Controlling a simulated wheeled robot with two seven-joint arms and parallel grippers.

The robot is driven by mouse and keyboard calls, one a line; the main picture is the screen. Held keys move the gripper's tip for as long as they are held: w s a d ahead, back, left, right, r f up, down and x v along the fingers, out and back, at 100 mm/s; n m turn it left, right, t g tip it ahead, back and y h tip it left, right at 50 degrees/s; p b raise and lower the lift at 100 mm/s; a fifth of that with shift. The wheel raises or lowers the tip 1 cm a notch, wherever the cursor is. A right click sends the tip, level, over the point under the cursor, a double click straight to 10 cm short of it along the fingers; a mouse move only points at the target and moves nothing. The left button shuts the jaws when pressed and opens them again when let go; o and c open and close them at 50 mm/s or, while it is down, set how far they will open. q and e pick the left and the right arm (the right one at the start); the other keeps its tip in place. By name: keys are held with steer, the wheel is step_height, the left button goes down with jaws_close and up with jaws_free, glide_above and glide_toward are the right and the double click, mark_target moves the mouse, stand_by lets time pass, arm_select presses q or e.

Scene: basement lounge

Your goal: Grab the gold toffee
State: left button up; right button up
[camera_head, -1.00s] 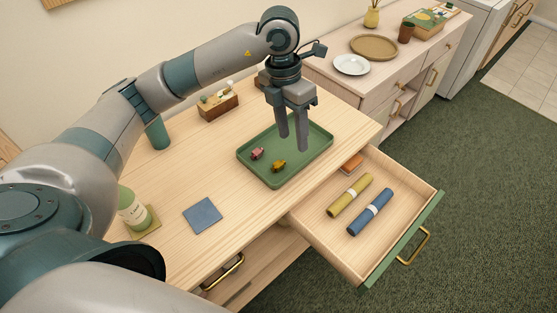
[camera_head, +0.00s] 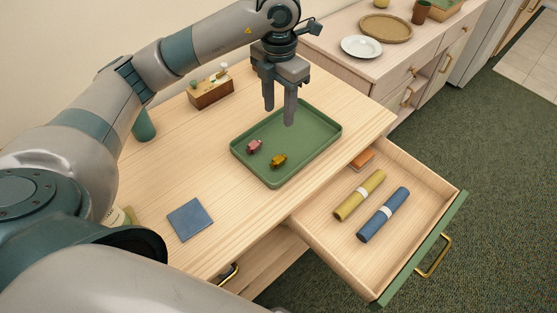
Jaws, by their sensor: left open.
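The gold toffee (camera_head: 278,161) lies on the green tray (camera_head: 307,165), near the tray's front middle. A pink toffee (camera_head: 254,146) lies just to its left on the same tray. My left gripper (camera_head: 279,115) points down above the back part of the tray, with its two fingers apart and nothing between them. It is clear of both toffees, behind the gold one in the picture. My right gripper does not show.
An open drawer (camera_head: 335,255) at the front right holds an olive roll (camera_head: 352,203), a blue roll (camera_head: 375,226) and an orange item (camera_head: 362,159). A blue cloth square (camera_head: 190,219) lies on the table. A wooden box (camera_head: 211,94) and a green cup (camera_head: 143,126) stand at the back left.

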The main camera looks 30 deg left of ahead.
arm_select(q)
steer(key=p, duration=0.4)
glide_above(279, 159)
steer(key=f, duration=1.1)
steer(key=shift+w+a+f, duration=0.1)
steer(key=shift+w+a, duration=0.1)
steer(key=shift+w, duration=0.15)
steer(key=shift+f, duration=0.4)
steer(key=shift+s+d+f+p, duration=0.1)
steer(key=shift+s+f+p, duration=0.15)
steer(key=shift+f+p, duration=0.75)
steer(key=shift+s+f+p, duration=0.1)
steer(key=shift+f+p, duration=0.55)
steer(key=shift+f, duration=0.95)
